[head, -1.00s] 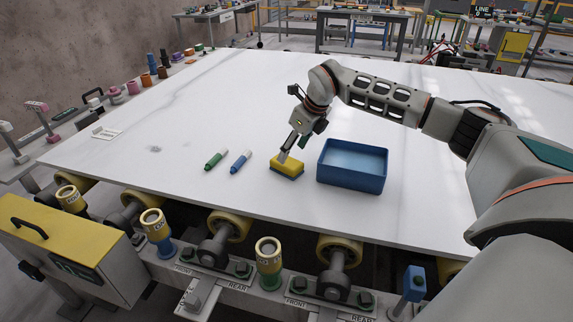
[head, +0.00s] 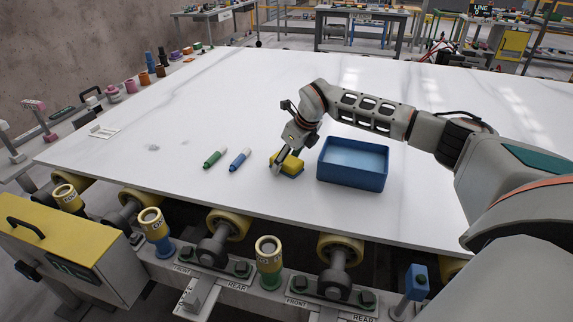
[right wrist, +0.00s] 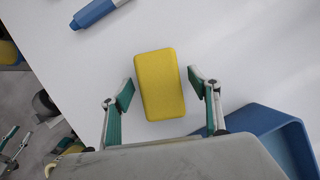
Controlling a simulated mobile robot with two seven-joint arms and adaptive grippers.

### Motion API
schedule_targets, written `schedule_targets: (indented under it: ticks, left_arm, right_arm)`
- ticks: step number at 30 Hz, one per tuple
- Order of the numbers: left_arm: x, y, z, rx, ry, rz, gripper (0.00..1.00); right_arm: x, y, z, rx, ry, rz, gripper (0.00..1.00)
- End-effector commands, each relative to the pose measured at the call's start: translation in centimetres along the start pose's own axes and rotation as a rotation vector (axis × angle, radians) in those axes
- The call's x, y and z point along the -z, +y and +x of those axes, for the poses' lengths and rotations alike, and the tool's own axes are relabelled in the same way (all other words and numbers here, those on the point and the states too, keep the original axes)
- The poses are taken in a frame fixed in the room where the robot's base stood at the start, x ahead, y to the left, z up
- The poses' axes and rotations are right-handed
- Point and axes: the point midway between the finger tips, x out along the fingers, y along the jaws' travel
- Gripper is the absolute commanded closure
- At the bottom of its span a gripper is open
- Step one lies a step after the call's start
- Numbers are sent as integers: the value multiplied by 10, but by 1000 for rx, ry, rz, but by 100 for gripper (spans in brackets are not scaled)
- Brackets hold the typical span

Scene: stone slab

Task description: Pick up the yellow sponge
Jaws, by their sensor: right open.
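The yellow sponge (head: 291,166) lies on the white slab (head: 240,200), just left of the blue bin (head: 352,178). In the right wrist view the sponge (right wrist: 160,84) lies between the two spread fingers of my right gripper (right wrist: 160,95). Gaps show between each finger and the sponge's sides. The right gripper is open and holds nothing.
A blue marker (head: 240,160) and a green marker (head: 215,158) lie left of the sponge. The blue bin looks empty and stands close on the right. The slab's front edge, with rollers (head: 228,225) below, is near. The slab behind is largely clear.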

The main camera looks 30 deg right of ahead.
Motion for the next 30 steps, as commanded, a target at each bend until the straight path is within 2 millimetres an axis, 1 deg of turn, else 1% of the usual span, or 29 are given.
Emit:
schedule_targets:
  ticks: [17,18,19,20,21,22,25,26,30]
  left_arm:
    - [-5,5,-6,-7,-12,-5,60]
    - [-5,5,-6,-7,-12,-5,60]
    - [-4,5,-6,-7,-11,-5,60]
    - [-4,5,-6,-7,-11,-4,60]
    - [-4,4,-5,-7,-10,-4,60]
    - [-3,4,-5,-6,-9,-4,60]
    - [-1,3,-4,-5,-5,-3,60]
    - [0,3,-3,-5,-4,-3,60]
    - [2,2,-2,-3,1,-2,60]
  right_arm:
    - [2,0,4,0,1,0,39]
    - [2,0,4,0,1,0,44]
    - [2,0,4,0,1,0,52]
    - [2,0,4,0,1,0,60]
    - [2,0,4,0,1,0,70]
    - [2,0,4,0,1,0,74]
    - [2,0,5,-1,2,0,74]
    - [2,0,5,-1,2,0,76]
    - [3,0,5,-1,2,0,76]
